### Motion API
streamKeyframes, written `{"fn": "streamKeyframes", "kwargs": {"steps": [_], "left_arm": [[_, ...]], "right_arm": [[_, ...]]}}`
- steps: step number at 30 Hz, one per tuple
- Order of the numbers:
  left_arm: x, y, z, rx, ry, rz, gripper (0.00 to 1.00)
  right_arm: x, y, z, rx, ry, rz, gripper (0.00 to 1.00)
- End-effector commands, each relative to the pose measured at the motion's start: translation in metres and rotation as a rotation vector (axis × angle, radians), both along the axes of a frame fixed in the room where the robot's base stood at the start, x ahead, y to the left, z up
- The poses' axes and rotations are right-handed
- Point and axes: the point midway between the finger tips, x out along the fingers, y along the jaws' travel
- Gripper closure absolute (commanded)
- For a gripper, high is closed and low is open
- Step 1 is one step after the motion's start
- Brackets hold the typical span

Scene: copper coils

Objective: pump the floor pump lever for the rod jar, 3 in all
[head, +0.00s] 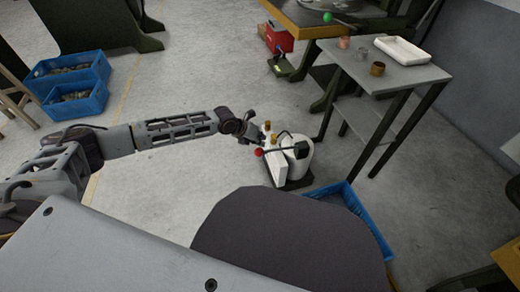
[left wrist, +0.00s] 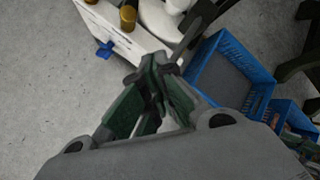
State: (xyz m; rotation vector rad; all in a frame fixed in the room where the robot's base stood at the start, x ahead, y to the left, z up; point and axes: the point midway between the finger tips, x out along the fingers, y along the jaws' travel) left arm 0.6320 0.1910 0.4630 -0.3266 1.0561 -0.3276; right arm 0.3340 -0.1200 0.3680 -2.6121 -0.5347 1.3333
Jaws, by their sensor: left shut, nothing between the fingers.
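The floor pump (head: 298,165) is a white unit on a dark base, standing on the floor right of centre in the head view. Its lever (head: 272,150) is a thin dark rod with a red ball at its left end. My left gripper (head: 256,134) is beside the pump's upper left, close to the lever. In the left wrist view my left gripper (left wrist: 162,72) is shut and empty, with the white pump body (left wrist: 112,28) just beyond it. I cannot tell whether the fingers touch the lever. I cannot pick out the rod jar for certain. My right gripper is not in view.
A grey side table (head: 405,74) stands right of the pump, holding a white tray (head: 402,50) and small copper-coloured pots. A blue crate (head: 368,218) lies right of the pump, partly hidden. Blue crates (head: 72,88) stand far left. Floor left of the pump is clear.

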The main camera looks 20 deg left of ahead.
Motion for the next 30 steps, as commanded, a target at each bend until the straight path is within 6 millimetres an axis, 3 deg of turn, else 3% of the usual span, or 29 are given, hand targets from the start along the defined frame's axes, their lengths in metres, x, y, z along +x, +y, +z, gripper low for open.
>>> {"fn": "streamKeyframes", "kwargs": {"steps": [30], "left_arm": [[-0.0006, 0.0011, -0.0081, 0.0, 0.0, 0.0, 1.0]], "right_arm": [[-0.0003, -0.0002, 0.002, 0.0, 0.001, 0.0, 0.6]]}}
